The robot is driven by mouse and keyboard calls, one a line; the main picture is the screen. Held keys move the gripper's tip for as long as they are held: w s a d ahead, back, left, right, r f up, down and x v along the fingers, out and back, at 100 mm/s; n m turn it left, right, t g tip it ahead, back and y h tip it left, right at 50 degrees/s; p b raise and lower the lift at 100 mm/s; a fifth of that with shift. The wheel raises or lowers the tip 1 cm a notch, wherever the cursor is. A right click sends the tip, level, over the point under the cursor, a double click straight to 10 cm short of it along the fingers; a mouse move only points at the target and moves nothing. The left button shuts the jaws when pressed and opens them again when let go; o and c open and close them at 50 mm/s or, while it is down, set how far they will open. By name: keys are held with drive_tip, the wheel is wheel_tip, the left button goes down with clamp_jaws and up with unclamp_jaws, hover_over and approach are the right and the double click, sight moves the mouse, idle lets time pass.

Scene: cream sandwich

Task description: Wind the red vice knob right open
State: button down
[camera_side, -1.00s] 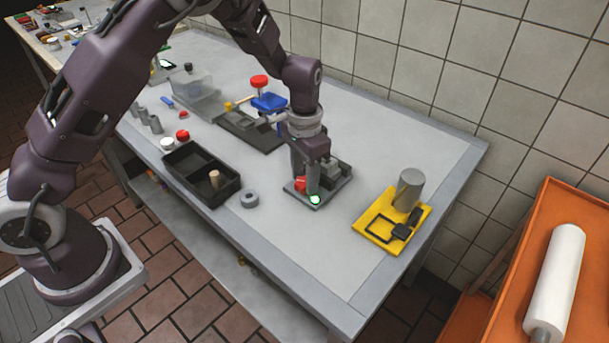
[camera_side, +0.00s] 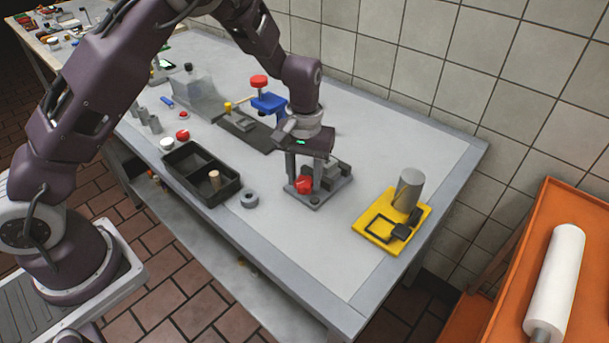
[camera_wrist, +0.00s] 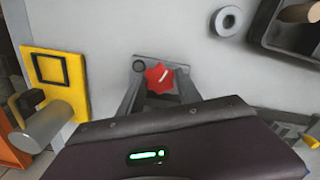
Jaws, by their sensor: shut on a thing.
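The red vice knob (camera_side: 304,185) sits at the front of a small grey vice (camera_side: 340,172) on a flat base plate. In the wrist view the knob (camera_wrist: 158,78) is lobed, with a white line mark on top. My gripper (camera_side: 304,174) points down over it, one finger on each side, and is shut on the knob. The fingers also show in the wrist view (camera_wrist: 159,84). A round dark spot (camera_side: 314,200) lies on the base plate's near corner. The vice jaws are partly hidden behind my gripper, so their gap cannot be judged.
A yellow plate (camera_side: 372,236) with a grey cylinder (camera_side: 408,190) stands to the right. A grey ring (camera_side: 250,198) and a black divided tray (camera_side: 202,194) lie to the left. A blue vice (camera_side: 270,103) with a red knob stands behind. The right-hand table front is clear.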

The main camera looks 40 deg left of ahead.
sight(304, 181)
drive_tip(key=n, duration=0.6)
idle(0.6)
drive_tip(key=c, duration=0.8)
unclamp_jaws()
drive_tip(key=shift+w+d+r, duration=0.1)
drive_tip(key=shift+r, duration=0.05)
wheel_tip(304, 181, up, 7)
drive_tip(key=shift+s+r, duration=0.2)
drive_tip(key=shift+r, duration=0.15)
